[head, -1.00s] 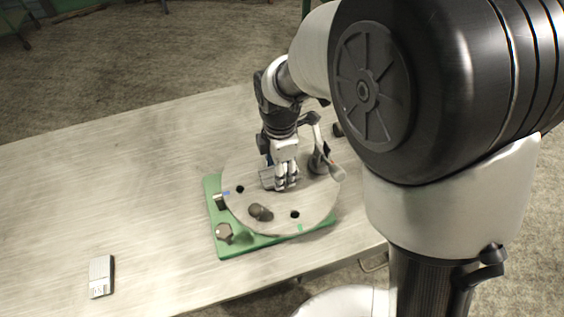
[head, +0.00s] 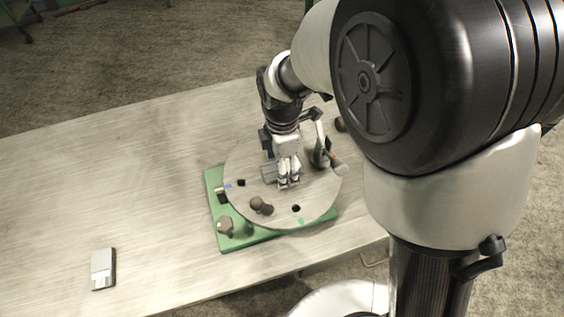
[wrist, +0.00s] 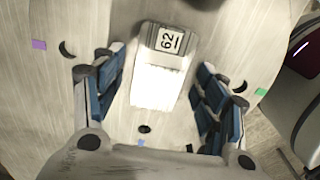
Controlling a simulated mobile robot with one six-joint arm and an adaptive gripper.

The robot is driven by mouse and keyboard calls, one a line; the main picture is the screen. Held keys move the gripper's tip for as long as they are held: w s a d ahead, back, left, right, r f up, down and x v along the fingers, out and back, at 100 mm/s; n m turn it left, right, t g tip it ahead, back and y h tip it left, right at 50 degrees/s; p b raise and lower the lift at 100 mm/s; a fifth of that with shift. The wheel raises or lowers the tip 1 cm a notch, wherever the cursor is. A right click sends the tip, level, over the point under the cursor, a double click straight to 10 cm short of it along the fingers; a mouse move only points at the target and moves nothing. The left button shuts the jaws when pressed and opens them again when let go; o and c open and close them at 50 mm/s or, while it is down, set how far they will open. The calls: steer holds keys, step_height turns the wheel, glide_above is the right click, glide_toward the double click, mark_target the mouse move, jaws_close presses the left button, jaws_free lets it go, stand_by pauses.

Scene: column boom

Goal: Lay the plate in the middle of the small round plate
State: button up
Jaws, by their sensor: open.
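The plate, a small grey-white rectangle marked "62" (wrist: 158,68), lies on the round plate in the wrist view, between my spread fingers with a gap on each side. In the head view the plate (head: 269,174) shows partly, beside my fingertips, near the disc's middle. The small round plate (head: 322,197) is a pale grey disc with dark holes and coloured edge marks; it also fills most of the wrist view (wrist: 60,100). My gripper (head: 289,184) is open, pointing down over the disc. In the wrist view its blue-padded fingers (wrist: 162,105) stand either side of the plate.
A green base (head: 228,242) lies under the disc, with a hex-headed knob (head: 225,227) at its corner. A dark knob (head: 261,205) and a clamp-like lever (head: 322,155) stand at the disc. A small grey block (head: 103,268) lies at the table's left; the table between is clear.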

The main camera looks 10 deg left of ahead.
steer(key=shift+r, duration=0.1)
steer(key=d+r+m+p, duration=0.2)
steer(key=d+r, duration=0.1)
steer(key=r, duration=0.5)
steer(key=d+r+m+p, duration=0.2)
steer(key=d+r, duration=0.1)
steer(key=r, duration=0.6)
steer(key=s+d+r+m+t, duration=0.2)
steer(key=s+d+m, duration=0.5)
steer(key=d+m, duration=0.2)
steer(key=s+d+r+m+t, duration=0.2)
steer(key=s+d+m, duration=0.5)
steer(key=m, duration=0.4)
steer(key=shift+s+d+r+t, duration=0.3)
steer(key=shift+s+d, duration=0.05)
steer(key=shift+d, duration=0.55)
